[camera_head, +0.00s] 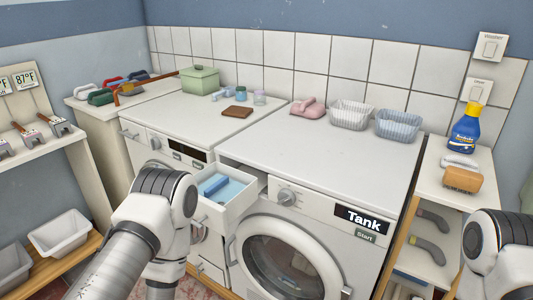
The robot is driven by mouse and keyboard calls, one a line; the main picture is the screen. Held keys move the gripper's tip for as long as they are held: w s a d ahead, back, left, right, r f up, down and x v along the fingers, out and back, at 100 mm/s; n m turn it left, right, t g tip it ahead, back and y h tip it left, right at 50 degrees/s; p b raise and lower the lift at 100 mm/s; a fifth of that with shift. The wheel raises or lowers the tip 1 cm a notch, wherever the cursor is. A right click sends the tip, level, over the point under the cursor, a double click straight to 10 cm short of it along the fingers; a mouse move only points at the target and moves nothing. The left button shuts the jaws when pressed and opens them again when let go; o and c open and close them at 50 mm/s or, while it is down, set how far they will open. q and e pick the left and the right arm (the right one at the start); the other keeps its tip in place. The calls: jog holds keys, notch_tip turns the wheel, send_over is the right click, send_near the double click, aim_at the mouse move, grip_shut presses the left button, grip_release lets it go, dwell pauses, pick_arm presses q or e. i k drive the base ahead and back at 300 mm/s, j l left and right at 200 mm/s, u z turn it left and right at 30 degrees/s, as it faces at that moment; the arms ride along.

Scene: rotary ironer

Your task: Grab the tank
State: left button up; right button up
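The machine (330,155) in the middle carries a black "Tank" label (361,220) on its front, with a "Start" label under it. A white drawer (240,206) is pulled out at the front's upper left. In it lies a light blue piece (232,191) with a darker blue bar (214,185) on top; I cannot tell for sure whether this is the tank. My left arm stands in front and to the left of the drawer and hides part of the front. My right arm is at the lower right edge. Neither gripper's fingers show.
A green box (200,79) is on the left machine. A blue bottle (465,131) stands on the right shelf.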

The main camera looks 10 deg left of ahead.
aim_at(220, 188)
jog(key=u, duration=0.9)
